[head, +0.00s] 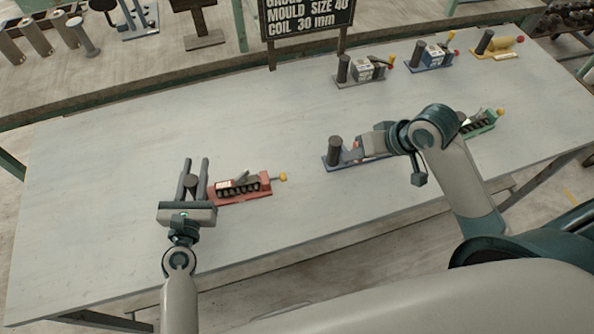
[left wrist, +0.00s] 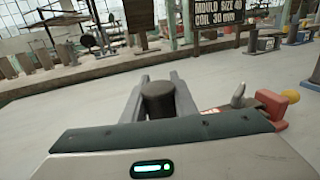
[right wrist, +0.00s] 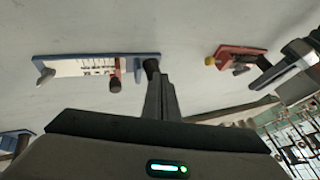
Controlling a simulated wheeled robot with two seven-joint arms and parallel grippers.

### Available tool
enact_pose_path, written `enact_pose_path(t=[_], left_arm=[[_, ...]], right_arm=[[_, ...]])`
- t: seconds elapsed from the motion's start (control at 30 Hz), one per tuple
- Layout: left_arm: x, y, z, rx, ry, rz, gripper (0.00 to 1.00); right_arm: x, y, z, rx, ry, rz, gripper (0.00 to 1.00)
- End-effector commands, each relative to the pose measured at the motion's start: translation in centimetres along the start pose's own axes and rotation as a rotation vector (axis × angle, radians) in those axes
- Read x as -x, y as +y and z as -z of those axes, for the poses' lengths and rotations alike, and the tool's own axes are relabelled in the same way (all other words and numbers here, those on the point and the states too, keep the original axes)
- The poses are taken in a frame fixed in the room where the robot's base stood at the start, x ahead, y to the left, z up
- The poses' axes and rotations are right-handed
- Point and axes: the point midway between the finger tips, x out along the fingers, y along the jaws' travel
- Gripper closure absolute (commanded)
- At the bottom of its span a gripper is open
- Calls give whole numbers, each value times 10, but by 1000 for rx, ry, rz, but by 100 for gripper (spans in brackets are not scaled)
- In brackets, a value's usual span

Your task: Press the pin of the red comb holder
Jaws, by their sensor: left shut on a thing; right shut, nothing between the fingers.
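The red comb holder (head: 257,190) lies at the left front of the table, with a grey lever on top and a yellow knob (head: 283,177) at its right end. My left gripper (head: 191,172) is shut on the dark upright post (left wrist: 157,97) at the holder's left end, one finger on each side. The left wrist view shows the holder's red end (left wrist: 271,106) and yellow knob (left wrist: 291,96) at the right. My right gripper (right wrist: 154,78) is shut and empty, its tips close to the dark post of a blue holder (right wrist: 100,57); I cannot tell whether they touch.
A green holder (head: 483,125) is partly behind my right arm. Grey (head: 362,80), blue (head: 432,57) and yellow (head: 497,47) holders stand along the back right. A black sign (head: 306,15) rises behind the table (head: 180,120). The table's middle left is clear.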

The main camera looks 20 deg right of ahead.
Motion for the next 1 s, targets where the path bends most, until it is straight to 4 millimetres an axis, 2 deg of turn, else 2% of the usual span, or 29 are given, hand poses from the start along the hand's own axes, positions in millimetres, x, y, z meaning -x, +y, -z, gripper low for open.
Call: enact_pose_path(t=[0.03,0.1,0.23,0.73,1.0], left_arm=[[1,0,4,0,7,1,100],[1,0,4,0,7,1,100],[1,0,4,0,7,1,100],[1,0,4,0,6,1,100],[1,0,4,0,6,1,100]], right_arm=[[-2,-15,-2,8,-8,45,100],[-3,-30,-6,24,-19,90,100],[-3,-45,-8,42,-30,136,100],[-6,-48,-9,45,-32,146,100],[-29,-52,-10,42,-33,147,100]])
